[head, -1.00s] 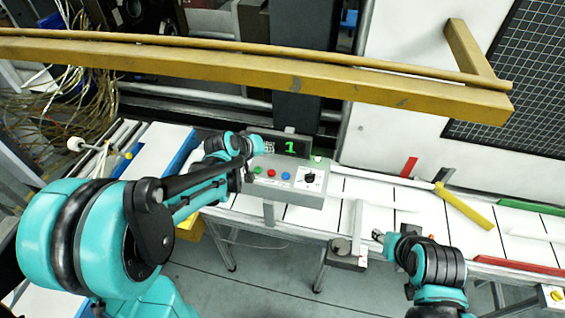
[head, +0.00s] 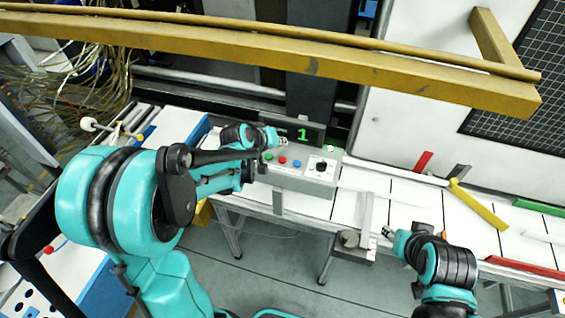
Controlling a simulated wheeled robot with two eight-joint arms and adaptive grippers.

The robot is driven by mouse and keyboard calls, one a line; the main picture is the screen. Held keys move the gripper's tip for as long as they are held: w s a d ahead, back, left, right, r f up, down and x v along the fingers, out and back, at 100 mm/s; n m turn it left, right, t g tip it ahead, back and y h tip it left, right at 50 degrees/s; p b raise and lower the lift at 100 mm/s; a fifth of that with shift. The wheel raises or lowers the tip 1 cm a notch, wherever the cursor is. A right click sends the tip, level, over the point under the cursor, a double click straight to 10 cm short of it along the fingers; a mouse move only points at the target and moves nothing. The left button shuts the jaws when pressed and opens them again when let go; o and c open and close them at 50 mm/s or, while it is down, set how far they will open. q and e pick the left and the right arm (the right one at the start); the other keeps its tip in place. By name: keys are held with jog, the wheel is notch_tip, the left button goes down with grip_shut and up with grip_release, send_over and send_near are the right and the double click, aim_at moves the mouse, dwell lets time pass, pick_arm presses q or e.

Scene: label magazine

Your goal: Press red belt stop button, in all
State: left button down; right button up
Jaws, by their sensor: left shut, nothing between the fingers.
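My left gripper (head: 273,139) is shut and empty, just above and left of the red button in the picture. I see no contact; its height over the box is hard to tell. My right gripper (head: 387,233) is low at the front of the belt, away from the box; its fingers are too small to read.
A display (head: 302,135) showing a green 1 stands behind the buttons. A black rotary knob (head: 320,167) is right of the blue one. A yellow beam (head: 300,62) crosses above. Yellow (head: 478,205) and red (head: 522,268) bars lie along the belt at the right.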

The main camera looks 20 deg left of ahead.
aim_at(281, 160)
pick_arm(q)
notch_tip(281, 160, down, 5)
jog(key=b, duration=0.3)
jog(key=shift+r, duration=0.1)
dwell(1.2)
jog(key=shift+f+b, duration=0.45)
jog(key=shift+b, duration=0.15)
jog(key=shift+f+b, duration=0.5)
jog(key=shift+b, duration=0.05)
dwell(0.3)
jog(key=shift+r, duration=0.1)
jog(key=shift+r+p, duration=0.75)
jog(key=shift+r, duration=0.15)
